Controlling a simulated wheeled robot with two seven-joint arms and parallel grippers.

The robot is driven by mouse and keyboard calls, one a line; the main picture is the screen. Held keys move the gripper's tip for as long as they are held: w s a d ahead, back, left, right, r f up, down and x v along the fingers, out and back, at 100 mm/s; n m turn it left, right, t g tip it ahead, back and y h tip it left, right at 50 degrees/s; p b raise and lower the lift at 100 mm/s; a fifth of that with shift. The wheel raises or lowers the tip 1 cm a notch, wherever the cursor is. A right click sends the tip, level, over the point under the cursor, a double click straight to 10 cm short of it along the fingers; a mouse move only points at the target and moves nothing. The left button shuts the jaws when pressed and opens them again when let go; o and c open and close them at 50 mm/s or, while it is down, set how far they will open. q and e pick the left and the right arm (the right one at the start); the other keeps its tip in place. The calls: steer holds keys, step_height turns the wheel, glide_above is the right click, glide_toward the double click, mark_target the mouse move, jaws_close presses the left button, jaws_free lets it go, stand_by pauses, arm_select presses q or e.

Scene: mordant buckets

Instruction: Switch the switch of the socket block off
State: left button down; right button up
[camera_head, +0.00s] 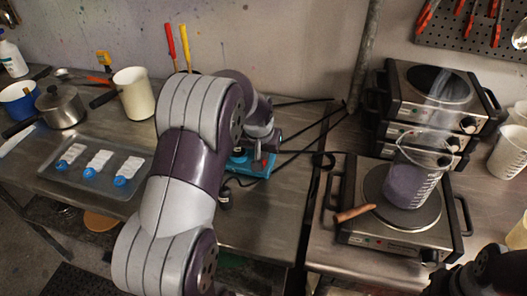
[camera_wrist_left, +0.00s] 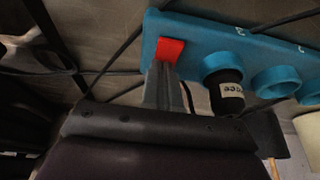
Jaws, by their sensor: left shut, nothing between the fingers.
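The teal socket block (camera_wrist_left: 205,42) fills the upper right of the left wrist view. Its red switch (camera_wrist_left: 171,48) is at its left end. A black plug with a pale label (camera_wrist_left: 231,92) sits in the socket beside the switch; further round sockets look empty. My left gripper (camera_wrist_left: 164,72) is shut and empty, its grey fingertips at the switch's edge; whether they touch cannot be told. In the head view the block (camera_head: 258,168) shows partly behind my left arm, which hides much of the gripper. My right gripper is not clearly seen.
A tray (camera_head: 52,173) with several blue-capped white packets lies left of my arm. A saucepan (camera_head: 60,107) and a white pot (camera_head: 132,95) stand behind it. A hot plate (camera_head: 350,228) bears a beaker (camera_head: 407,185) at right. Black cables run near the block.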

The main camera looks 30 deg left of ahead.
arm_select(q)
steer(key=shift+s+f, duration=0.2)
steer(key=shift+s, duration=0.1)
steer(key=shift+s+d, duration=0.1)
steer(key=shift+s, duration=0.1)
steer(key=shift+s+d+f, duration=0.1)
steer(key=shift+s+d, duration=0.05)
steer(key=shift+s, duration=0.35)
